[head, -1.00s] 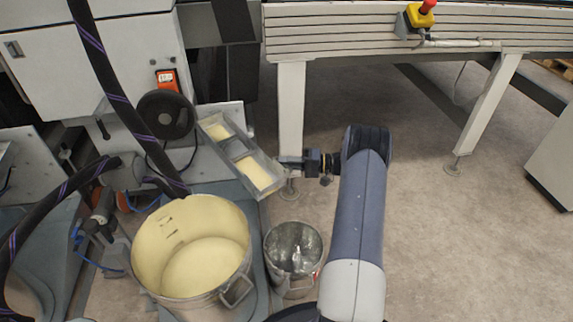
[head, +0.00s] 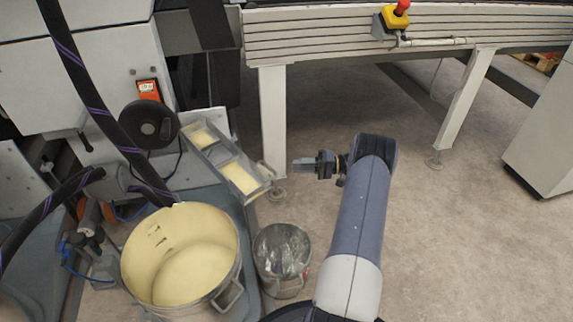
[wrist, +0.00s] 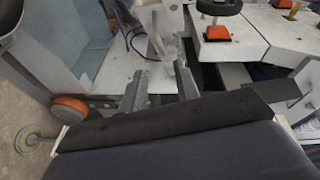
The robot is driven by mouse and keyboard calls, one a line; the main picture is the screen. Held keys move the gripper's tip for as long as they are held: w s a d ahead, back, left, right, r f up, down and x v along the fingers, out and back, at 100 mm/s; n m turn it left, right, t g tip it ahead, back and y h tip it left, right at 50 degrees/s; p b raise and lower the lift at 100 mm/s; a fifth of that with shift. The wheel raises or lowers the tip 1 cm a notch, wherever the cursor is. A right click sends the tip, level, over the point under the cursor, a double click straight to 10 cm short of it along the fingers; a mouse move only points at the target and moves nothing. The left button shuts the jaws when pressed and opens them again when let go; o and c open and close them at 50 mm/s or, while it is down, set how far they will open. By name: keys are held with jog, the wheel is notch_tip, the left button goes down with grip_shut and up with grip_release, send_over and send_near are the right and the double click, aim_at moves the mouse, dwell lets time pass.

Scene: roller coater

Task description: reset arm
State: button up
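My gripper (head: 303,165) is at the end of my arm, in the middle of the head view, pointing left. In the wrist view its two fingers (wrist: 160,82) stand apart with nothing gripped between them. The gripper is to the right of the grey two-compartment tray (head: 262,188) and clear of its end handle. The tray holds pale yellow material and lies tilted on the machine's side.
A large pot (head: 235,262) coated pale yellow inside stands at lower left, with a smaller metal bucket (head: 282,262) beside it. A conveyor (head: 330,32) with white legs and a red emergency button (head: 402,7) is behind. Floor to the right is clear.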

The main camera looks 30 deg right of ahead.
jog(key=shift+s+d, duration=0.3)
jog(key=shift+d, duration=0.2)
jog(key=b+x, duration=0.2)
jog(key=x, duration=0.9)
jog(key=shift+s+a+r, duration=0.1)
jog(key=shift+s+a, duration=0.05)
jog(key=shift+s, duration=0.05)
jog(key=shift+r, duration=0.1)
